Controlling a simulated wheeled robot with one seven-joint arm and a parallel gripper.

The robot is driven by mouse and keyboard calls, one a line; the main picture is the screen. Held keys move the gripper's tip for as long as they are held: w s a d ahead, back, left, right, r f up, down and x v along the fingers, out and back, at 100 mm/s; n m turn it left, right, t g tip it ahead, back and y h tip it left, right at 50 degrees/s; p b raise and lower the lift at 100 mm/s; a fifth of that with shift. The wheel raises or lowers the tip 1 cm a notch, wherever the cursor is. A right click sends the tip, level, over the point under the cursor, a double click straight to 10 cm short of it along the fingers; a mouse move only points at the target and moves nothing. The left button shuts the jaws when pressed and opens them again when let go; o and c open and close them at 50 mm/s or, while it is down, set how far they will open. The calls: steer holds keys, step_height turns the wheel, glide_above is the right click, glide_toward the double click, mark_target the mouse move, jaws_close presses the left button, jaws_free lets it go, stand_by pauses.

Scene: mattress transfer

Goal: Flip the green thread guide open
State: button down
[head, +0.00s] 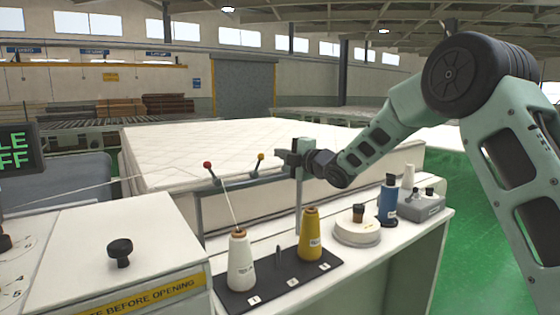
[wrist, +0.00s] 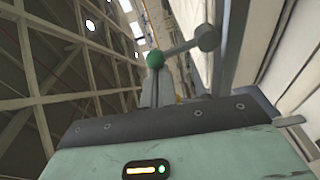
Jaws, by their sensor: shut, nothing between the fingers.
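The green thread guide shows in the wrist view as a short rod with a green ball (wrist: 155,59) at one end and a grey round joint (wrist: 207,38) at the other. In the head view I cannot make it out; my gripper covers that part of the rail. My gripper (head: 284,158) is at the rail, right of the yellow-balled guide (head: 260,157). It is shut with nothing held. In the wrist view the green ball is just beyond the gripper's dark front edge; whether they touch I cannot tell. A red-balled guide (head: 208,166) stands farther left.
A white thread cone (head: 240,262) and a yellow cone (head: 311,235) stand on a black numbered plate (head: 228,300). A blue spool (head: 388,203) and a round white base (head: 356,234) are to the right. A quilted mattress (head: 200,150) lies behind the rail.

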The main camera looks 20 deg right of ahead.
steer(key=d+m+b, duration=0.2)
steer(key=m, duration=0.1)
steer(key=w+d+m+t, duration=0.1)
steer(key=m, duration=0.1)
steer(key=shift+r+b, duration=0.25)
steer(key=shift+b, duration=0.15)
steer(key=shift+d, duration=0.15)
stand_by(0.5)
